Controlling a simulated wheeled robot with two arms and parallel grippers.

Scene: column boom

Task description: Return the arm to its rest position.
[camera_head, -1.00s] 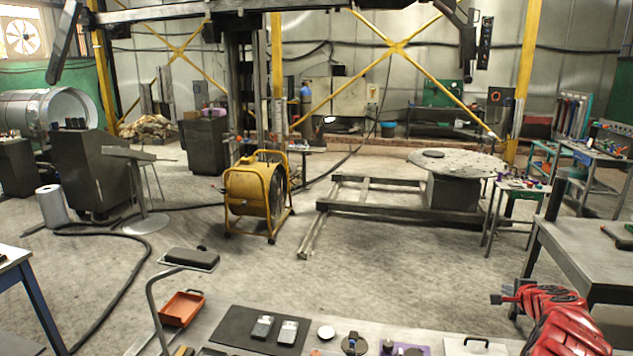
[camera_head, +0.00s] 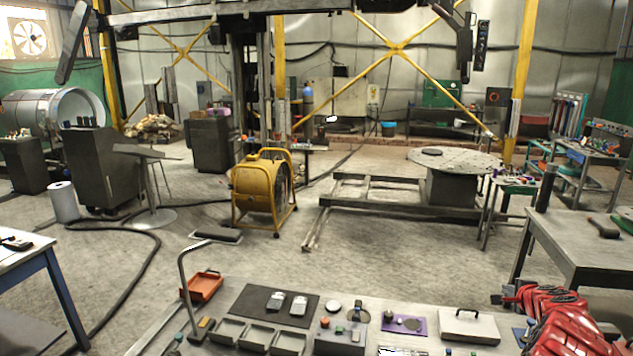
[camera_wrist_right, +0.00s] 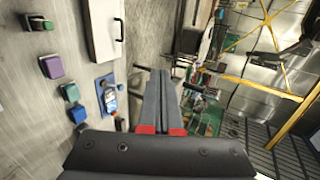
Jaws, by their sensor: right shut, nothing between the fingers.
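My right gripper (camera_head: 502,299) is at the lower right of the head view, at the end of my red right arm. It is just beyond the right end of the workbench (camera_head: 400,302). In the right wrist view the two grey fingers (camera_wrist_right: 160,82) lie together, with nothing between them. My left gripper is out of the head view.
The workbench carries a dark mat (camera_head: 262,302), a lidded white box (camera_head: 468,327), a purple plate (camera_head: 403,324) and an orange tray (camera_head: 203,287). A grey table (camera_head: 585,240) stands at the right. A yellow fan (camera_head: 262,192) stands on open floor.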

